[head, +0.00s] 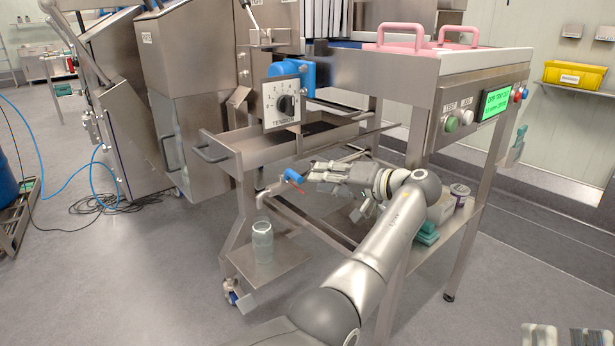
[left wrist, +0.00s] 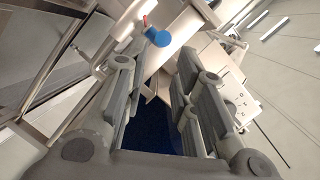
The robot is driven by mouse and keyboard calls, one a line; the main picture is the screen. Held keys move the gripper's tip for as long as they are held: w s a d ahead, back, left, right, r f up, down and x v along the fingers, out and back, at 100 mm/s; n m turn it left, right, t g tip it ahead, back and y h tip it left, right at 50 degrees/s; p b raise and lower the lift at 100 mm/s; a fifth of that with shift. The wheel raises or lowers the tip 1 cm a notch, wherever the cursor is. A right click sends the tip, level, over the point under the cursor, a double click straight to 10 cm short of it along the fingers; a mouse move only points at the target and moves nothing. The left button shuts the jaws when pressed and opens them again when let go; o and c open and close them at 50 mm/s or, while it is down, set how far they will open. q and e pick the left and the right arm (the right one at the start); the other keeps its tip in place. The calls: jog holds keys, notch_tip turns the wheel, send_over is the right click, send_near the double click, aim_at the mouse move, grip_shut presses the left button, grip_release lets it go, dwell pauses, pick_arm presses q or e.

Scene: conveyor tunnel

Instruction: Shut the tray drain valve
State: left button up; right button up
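The tray drain valve, with a blue handle (head: 293,176) and a small red part, sits on a thin metal pipe (head: 272,188) below the drip tray (head: 245,147). My left gripper (head: 312,172) is just right of the blue handle, its fingers pointing left towards it. In the left wrist view, the blue handle (left wrist: 157,37) lies beyond the spread fingers (left wrist: 150,75), with nothing between them. I see no clear contact. Two striped grey pieces at the bottom right edge look like fingers of my right gripper (head: 564,338), mostly cut off.
A clear jar (head: 262,242) stands on a low shelf under the pipe. A tension dial (head: 283,102) hangs above the tray. The frame's legs and rails surround the valve. Items, including a dark can (head: 459,194), stand on the right-hand lower shelf. The floor at left is mostly open.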

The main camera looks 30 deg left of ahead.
pick_arm(q)
jog(key=v, duration=0.4)
